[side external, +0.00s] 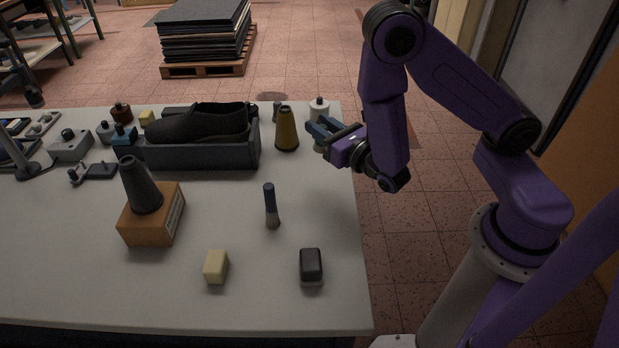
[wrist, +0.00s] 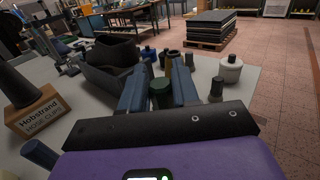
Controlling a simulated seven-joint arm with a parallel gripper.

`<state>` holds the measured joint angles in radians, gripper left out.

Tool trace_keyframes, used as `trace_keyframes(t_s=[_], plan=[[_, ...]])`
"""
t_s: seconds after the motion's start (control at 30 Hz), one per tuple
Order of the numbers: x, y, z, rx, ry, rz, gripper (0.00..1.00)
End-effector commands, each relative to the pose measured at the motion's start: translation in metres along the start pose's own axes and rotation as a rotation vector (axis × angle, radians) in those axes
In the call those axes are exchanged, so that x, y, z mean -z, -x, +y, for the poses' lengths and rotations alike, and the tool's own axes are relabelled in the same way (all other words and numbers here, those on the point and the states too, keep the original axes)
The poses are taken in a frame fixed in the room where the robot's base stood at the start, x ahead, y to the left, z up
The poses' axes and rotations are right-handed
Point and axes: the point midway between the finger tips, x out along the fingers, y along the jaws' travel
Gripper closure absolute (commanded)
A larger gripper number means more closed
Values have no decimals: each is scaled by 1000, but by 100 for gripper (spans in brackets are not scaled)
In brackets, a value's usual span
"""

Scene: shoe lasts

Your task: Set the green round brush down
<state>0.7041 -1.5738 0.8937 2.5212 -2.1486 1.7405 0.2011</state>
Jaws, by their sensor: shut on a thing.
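My gripper (side external: 325,131) is at the right side of the table, near the olive cone and the white bottle. In the wrist view its two blue fingers (wrist: 159,90) are shut on the green round brush (wrist: 160,96), whose dark green top shows between them. The brush's lower part is hidden in the wrist view. In the side view the fingers mostly cover the brush, and I cannot tell whether its lower end touches the table.
Near my gripper stand the olive cone (side external: 287,130) and white bottle (side external: 319,106). A grey tray (side external: 210,156) holds a dark shoe. A blue-handled brush (side external: 271,205), yellow block (side external: 216,267), black block (side external: 311,265) and cardboard box (side external: 138,232) stand forward. Table is clear right of the blue-handled brush.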

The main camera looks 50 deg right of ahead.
Motion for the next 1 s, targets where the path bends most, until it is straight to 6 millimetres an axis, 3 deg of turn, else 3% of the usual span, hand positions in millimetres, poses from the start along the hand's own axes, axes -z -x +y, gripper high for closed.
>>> trace_keyframes(t_s=[0.3,1.0], plan=[[14,-20,18,-90,-20,13,100],[71,-20,21,-102,-23,17,100]])
